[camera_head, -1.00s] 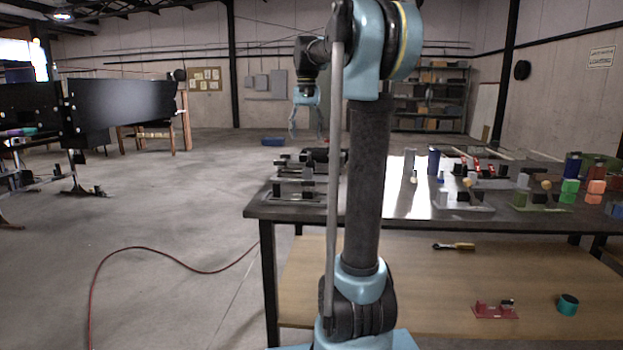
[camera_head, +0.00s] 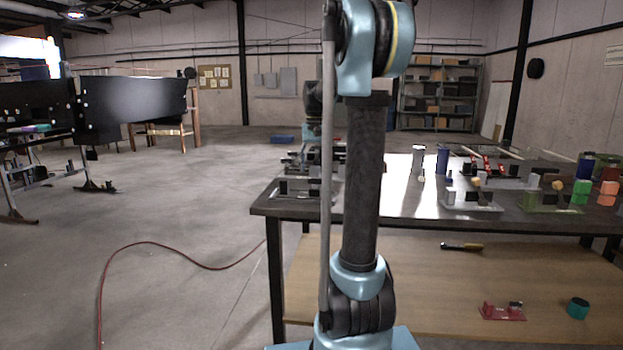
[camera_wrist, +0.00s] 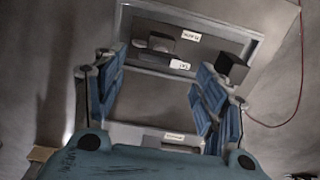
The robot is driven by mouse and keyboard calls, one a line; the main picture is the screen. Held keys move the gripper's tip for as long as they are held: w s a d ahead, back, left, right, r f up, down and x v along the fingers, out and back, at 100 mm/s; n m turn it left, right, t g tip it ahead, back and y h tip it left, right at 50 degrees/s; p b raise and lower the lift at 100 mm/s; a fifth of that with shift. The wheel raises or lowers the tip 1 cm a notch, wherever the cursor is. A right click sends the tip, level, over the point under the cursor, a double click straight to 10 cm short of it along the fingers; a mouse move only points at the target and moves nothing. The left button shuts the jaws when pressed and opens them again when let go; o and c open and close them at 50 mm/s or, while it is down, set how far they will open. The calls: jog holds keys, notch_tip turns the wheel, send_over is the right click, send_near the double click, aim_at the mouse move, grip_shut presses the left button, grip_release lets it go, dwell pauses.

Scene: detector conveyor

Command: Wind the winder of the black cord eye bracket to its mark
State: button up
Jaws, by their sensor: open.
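In the wrist view my gripper (camera_wrist: 160,72) is open, its blue fingers spread to both sides with nothing between them. Beyond the fingertips is a grey plate (camera_wrist: 205,22) carrying dark blocks (camera_wrist: 160,43), a black cube (camera_wrist: 232,68) and small white labels. A second, nearer grey plate with a label (camera_wrist: 173,136) shows between the fingers. I cannot tell which piece is the black cord eye bracket or its winder, nor read any mark. In the head view dark fixtures (camera_head: 297,187) stand at the table's left end; my arm partly hides them and my gripper.
The dark table (camera_head: 420,212) carries a grey fixture (camera_head: 472,200), a green fixture (camera_head: 550,203), a blue cylinder (camera_head: 442,160), and green (camera_head: 581,191) and orange blocks (camera_head: 608,192). Its lower shelf (camera_head: 420,285) holds a red piece (camera_head: 502,311). A red hose (camera_head: 150,244) crosses open floor.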

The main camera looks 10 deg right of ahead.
aim_at(315, 183)
jog(key=shift+f, duration=2)
